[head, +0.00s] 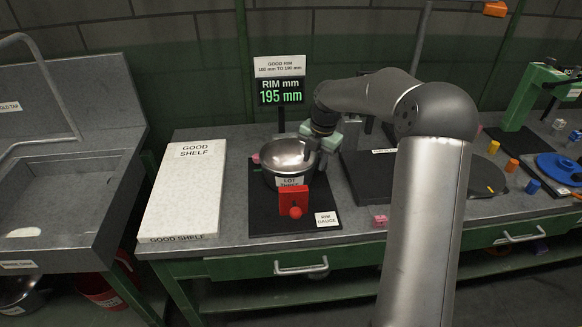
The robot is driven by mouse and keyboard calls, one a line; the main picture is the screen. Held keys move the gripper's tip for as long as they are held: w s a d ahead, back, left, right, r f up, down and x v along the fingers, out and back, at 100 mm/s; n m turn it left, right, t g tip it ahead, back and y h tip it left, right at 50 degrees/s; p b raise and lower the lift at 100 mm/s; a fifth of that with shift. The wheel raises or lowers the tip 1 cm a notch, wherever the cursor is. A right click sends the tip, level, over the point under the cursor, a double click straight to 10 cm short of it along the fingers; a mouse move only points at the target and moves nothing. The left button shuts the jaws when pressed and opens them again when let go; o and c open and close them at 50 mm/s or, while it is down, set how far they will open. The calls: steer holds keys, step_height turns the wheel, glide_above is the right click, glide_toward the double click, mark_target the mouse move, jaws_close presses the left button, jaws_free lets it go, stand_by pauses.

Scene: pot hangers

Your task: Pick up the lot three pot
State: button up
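A shiny metal pot (287,157) sits on the black rim gauge base (262,212), behind a red block with a red knob (294,203). A white label on the pot's front starts with "LOT"; its lower line is partly covered by the red block and I cannot read the number. My gripper (312,146) is at the pot's right rim, pointing down. Its fingers are small and partly hidden, so I cannot tell whether they are closed on the rim.
The display (281,92) reads "RIM mm 195 mm", below a "GOOD RIM" sign (280,66). A bare white good shelf (185,190) lies left, beside a grey sink (50,185). A dark plate (372,180) and small coloured blocks lie right. Another pot (20,292) is below the sink.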

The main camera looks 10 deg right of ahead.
mark_target(309, 171)
steer(key=shift+w+a+f+p, duration=0.15)
steer(key=shift+a+f, duration=0.1)
steer(key=shift+f, duration=0.7)
steer(key=shift+a+f+p, duration=0.2)
steer(key=shift+f, duration=0.75)
steer(key=shift+w+a+f+p, duration=0.15)
steer(key=shift+a+f, duration=0.1)
steer(key=shift+f, duration=0.7)
steer(key=shift+s, duration=0.1)
jaws_close()
steer(key=shift+r, duration=0.1)
